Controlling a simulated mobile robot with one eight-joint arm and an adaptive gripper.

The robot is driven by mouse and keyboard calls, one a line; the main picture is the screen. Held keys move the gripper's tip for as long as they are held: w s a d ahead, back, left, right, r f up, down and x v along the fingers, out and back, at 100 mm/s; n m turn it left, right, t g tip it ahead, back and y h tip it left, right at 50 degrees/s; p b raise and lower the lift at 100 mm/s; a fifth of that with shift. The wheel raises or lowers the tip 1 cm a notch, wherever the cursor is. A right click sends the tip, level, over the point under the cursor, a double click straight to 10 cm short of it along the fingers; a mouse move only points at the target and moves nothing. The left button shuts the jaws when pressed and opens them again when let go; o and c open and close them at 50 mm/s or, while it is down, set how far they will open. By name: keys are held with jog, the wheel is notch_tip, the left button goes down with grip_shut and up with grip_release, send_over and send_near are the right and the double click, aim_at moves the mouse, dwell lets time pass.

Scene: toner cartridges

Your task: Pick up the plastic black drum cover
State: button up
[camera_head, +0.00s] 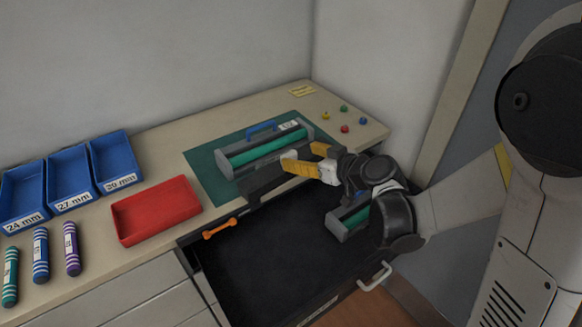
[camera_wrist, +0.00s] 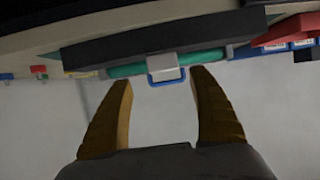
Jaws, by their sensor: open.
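The black drum cover (camera_head: 264,182) appears as a long dark bar along the front of a green-rolled cartridge (camera_head: 258,152) on the green mat (camera_head: 205,167). In the wrist view, which looks upside down, the dark bar (camera_wrist: 145,46) lies across the picture beyond my fingertips. My gripper (camera_head: 300,157) has yellow fingers and is near the cover's right end. It is open, with nothing seen held between the fingers, and the wrist view also shows it (camera_wrist: 162,75). The cover's right end is partly hidden by my gripper.
A red tray (camera_head: 156,211) and blue labelled bins (camera_head: 70,178) stand at left, near several striped tubes (camera_head: 41,255). An open black drawer (camera_head: 262,262) holds an orange tool (camera_head: 219,228) and another green-rolled cartridge (camera_head: 349,218). Small coloured pieces (camera_head: 345,128) lie at the back right.

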aim_at(291, 158)
jog(key=x, duration=0.1)
jog(key=b+x, duration=0.1)
jog(key=x, duration=0.1)
jog(key=f+b+x, duration=0.1)
jog(key=x, duration=0.1)
jog(key=shift+s+a, duration=0.2)
jog(key=shift+s, duration=0.1)
jog(key=shift+w+a, duration=0.1)
jog(key=shift+w, duration=0.05)
jog(key=shift+r, duration=0.1)
jog(key=shift+c, duration=0.3)
jog(key=c, duration=1.2)
